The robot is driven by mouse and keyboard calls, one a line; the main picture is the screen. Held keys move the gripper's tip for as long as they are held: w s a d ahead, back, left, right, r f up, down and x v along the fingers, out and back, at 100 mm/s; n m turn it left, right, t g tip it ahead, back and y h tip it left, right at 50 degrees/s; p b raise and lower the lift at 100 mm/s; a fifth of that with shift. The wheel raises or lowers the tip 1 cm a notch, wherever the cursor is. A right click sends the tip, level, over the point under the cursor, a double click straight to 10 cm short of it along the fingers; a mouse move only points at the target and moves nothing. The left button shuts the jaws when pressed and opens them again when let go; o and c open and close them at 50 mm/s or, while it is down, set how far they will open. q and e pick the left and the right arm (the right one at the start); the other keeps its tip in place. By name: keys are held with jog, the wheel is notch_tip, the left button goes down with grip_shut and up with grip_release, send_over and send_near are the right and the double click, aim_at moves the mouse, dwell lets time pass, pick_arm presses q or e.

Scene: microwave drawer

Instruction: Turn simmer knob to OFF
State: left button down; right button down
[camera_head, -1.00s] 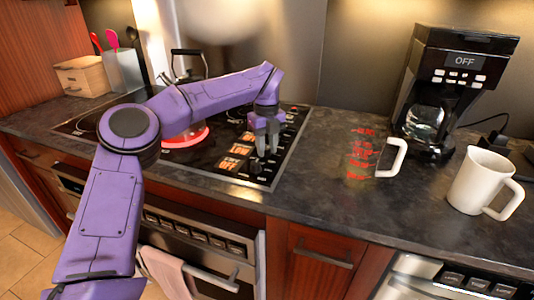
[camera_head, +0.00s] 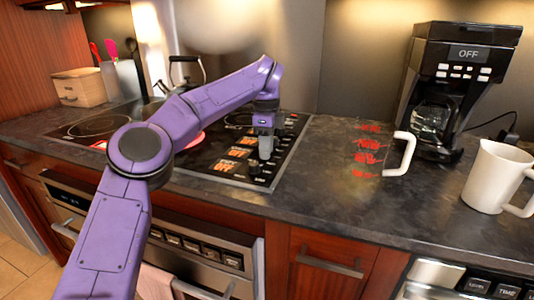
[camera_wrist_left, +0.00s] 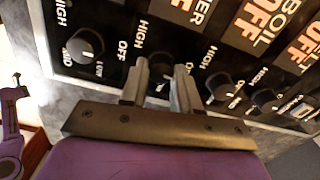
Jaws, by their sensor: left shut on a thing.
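The cooktop's control panel (camera_head: 235,168) has a row of black knobs and orange OFF displays. My left gripper (camera_head: 266,156) reaches down onto this panel from above. In the left wrist view its two fingers (camera_wrist_left: 160,88) are shut on a black knob (camera_wrist_left: 165,65), which is partly hidden between them. HIGH and OFF markings show beside it. I cannot read a simmer label on it. Another knob (camera_wrist_left: 85,46) is to its left, and two more (camera_wrist_left: 220,86) are to its right. My right gripper is not in view.
A clear measuring cup with red markings (camera_head: 366,158), a white mug (camera_head: 495,177) and a black coffee maker (camera_head: 460,75) stand right of the cooktop. A kettle (camera_head: 187,72) is at the back. A burner (camera_head: 195,139) glows red behind my arm. Counter between cooktop and cup is clear.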

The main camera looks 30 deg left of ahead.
pick_arm(q)
jog(key=shift+f+n+b, duration=0.3)
jog(key=shift+n+b, duration=0.05)
jog(key=shift+n, duration=0.25)
jog(key=shift+r, duration=0.1)
jog(key=c, duration=0.8)
grip_release()
jog(key=shift+r, duration=0.1)
notch_tip(320, 180, up, 10)
jog(key=p, duration=0.5)
jog(key=shift+r+p, duration=0.25)
jog(key=shift+p, duration=0.1)
